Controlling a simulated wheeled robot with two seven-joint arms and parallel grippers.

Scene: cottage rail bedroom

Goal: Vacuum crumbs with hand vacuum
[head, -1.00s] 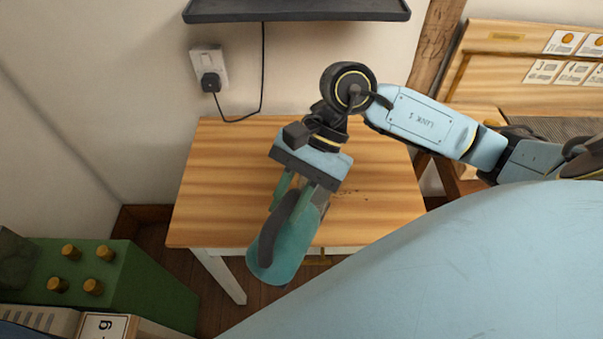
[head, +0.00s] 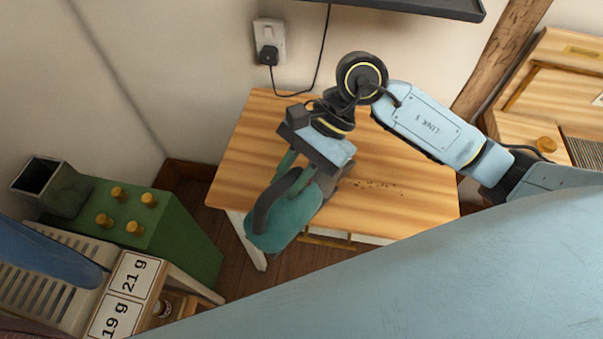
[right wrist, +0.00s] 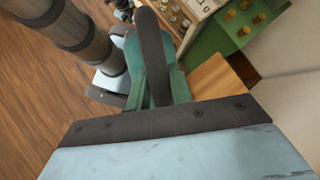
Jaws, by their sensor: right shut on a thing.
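The hand vacuum (head: 290,228) is teal with a dark grey handle and a greyish front end. My right gripper (head: 297,172) is shut on it, above the left part of the wooden table (head: 262,150). The vacuum's rounded rear hangs out past the table's front edge. Dark crumbs (head: 375,186) lie scattered on the tabletop, just right of the vacuum's front end. In the right wrist view the vacuum's dark handle (right wrist: 152,55) runs between the green fingers. I cannot tell whether the vacuum touches the table. My left gripper is not in view.
A green block-like unit with wooden knobs (head: 150,200) stands at the lower left, beside labelled cards (head: 125,290). A wall socket with a plug (head: 268,52) and its cable are behind the table. A dark shelf (head: 420,8) overhangs the back. The table's right part is clear.

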